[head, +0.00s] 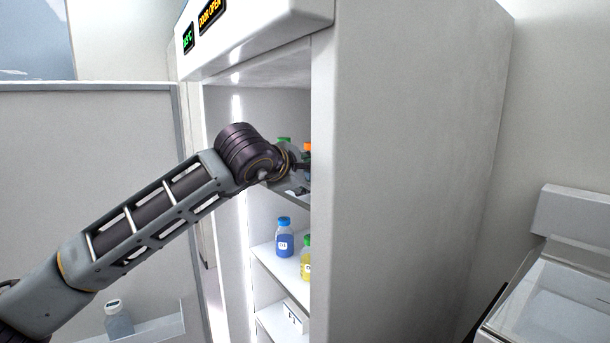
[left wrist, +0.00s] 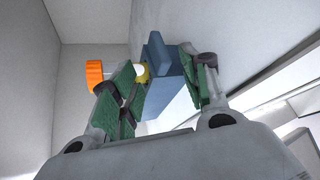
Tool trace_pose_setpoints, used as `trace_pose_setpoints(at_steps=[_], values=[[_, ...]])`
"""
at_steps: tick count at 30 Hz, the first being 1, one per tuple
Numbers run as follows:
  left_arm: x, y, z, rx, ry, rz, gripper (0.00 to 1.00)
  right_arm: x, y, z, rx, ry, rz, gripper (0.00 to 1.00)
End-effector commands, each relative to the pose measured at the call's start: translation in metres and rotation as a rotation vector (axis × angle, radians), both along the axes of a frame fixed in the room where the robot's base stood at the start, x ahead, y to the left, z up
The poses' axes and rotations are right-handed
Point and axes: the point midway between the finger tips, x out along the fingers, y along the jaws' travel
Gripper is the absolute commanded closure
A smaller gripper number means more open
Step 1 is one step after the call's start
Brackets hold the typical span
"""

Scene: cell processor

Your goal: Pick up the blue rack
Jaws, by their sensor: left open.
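The blue rack (left wrist: 172,92) shows in the left wrist view as a blue-grey block between the green-padded fingers of my left gripper (left wrist: 163,88). The fingers are open around it, one on each side; I cannot tell whether either pad touches it. In the head view my left arm reaches into the open fridge at its upper shelf (head: 297,189). There the gripper is mostly hidden by the wrist and the fridge's side wall, and the rack cannot be made out clearly. My right gripper is in neither view.
An orange cap (left wrist: 95,73) stands just left of the fingers in the left wrist view. A blue bottle (head: 284,238) and a yellow bottle (head: 306,262) stand on the shelf below. The fridge side wall (head: 400,150) closes off the right. The open door (head: 90,150) is at left.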

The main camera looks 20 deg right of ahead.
Motion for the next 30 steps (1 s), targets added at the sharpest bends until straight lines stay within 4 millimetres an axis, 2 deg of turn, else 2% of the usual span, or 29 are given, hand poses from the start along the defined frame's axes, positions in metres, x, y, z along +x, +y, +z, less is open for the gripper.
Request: trace_pose_setpoints(at_steps=[6,16,30], values=[[0.0000,-0.0001,-0.0002,0.000,0.000,0.000,0.54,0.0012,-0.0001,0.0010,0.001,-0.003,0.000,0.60],[-0.0003,-0.0002,-0.0008,0.000,0.002,0.000,0.96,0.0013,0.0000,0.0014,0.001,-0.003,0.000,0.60],[0.0012,0.0026,-0.0024,0.001,0.006,-0.001,0.96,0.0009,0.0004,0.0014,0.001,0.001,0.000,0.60]])
